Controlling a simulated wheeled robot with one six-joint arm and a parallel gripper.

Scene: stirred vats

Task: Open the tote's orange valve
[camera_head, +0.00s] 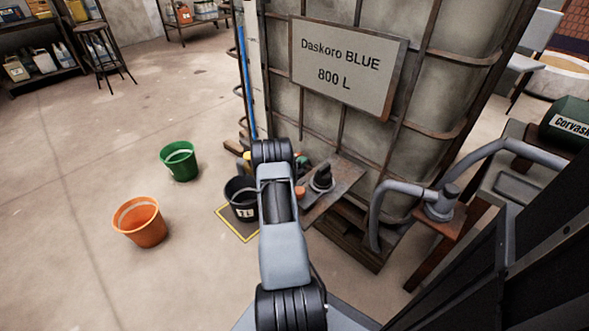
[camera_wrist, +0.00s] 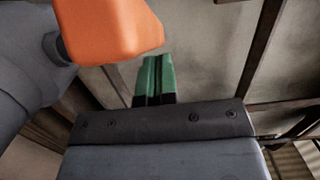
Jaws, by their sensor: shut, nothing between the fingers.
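The tote (camera_head: 290,108) is a grey caged tank with a sign reading "Daskoro BLUE 800 L". In the wrist view the orange valve handle (camera_wrist: 112,30) looms large at the top left, joined to a grey rounded body (camera_wrist: 25,75). My gripper (camera_wrist: 155,72) has green fingers pressed together, empty, just right of and below the handle in the picture. I cannot tell whether they touch it. In the head view my arm covers much of the outlet area, and the gripper is mostly hidden. A small orange part (camera_head: 299,192) shows just right of the arm.
A black bucket (camera_head: 238,196) stands in a yellow floor square (camera_head: 238,235), partly behind my arm. Green (camera_head: 179,161) and orange (camera_head: 140,222) buckets stand to the left. A small plate (camera_head: 340,182) juts from the tote's front. Grey pipework (camera_head: 437,203) is at right. The left floor is largely clear.

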